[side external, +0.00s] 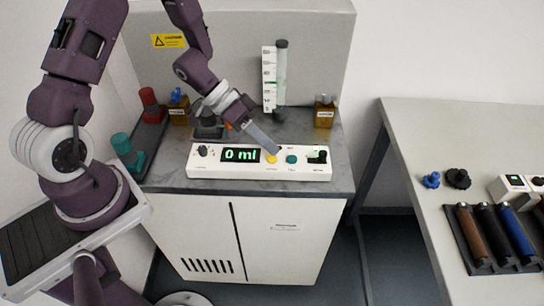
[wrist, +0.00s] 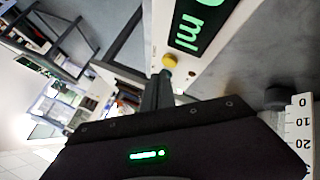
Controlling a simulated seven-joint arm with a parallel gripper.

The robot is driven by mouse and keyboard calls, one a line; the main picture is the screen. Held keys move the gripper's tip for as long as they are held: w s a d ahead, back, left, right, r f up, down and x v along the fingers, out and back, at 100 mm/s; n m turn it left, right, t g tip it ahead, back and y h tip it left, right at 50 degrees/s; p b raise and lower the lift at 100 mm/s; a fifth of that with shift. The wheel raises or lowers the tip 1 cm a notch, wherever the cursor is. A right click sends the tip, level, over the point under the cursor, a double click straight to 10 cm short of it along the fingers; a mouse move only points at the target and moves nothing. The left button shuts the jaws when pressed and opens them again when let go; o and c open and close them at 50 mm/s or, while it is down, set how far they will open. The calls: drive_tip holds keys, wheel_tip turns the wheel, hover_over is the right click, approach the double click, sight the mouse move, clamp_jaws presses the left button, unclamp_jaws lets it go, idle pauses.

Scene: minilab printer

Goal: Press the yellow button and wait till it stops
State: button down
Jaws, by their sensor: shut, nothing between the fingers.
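The yellow button (side external: 271,158) is on the top of a white control panel (side external: 215,171), right of its green-lit display (side external: 241,155), which reads "0 ml". My gripper (side external: 276,149) is shut and empty, with its tips just above or at the yellow button. In the wrist view, the yellow button (wrist: 169,61) shows just beyond the fingertips (wrist: 163,75), beside the display (wrist: 190,25). I cannot tell whether the tips touch the button. A teal button (side external: 291,159) sits to its right on the panel.
A white table (side external: 430,150) with tubes and knobs is at the right, across a gap.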

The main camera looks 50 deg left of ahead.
sight(268, 157)
drive_tip(key=shift+f, duration=0.4)
drive_tip(key=shift+f, duration=0.45)
idle(0.7)
drive_tip(key=shift+r, duration=0.85)
drive_tip(key=shift+r, duration=0.1)
drive_tip(key=shift+r, duration=2.4)
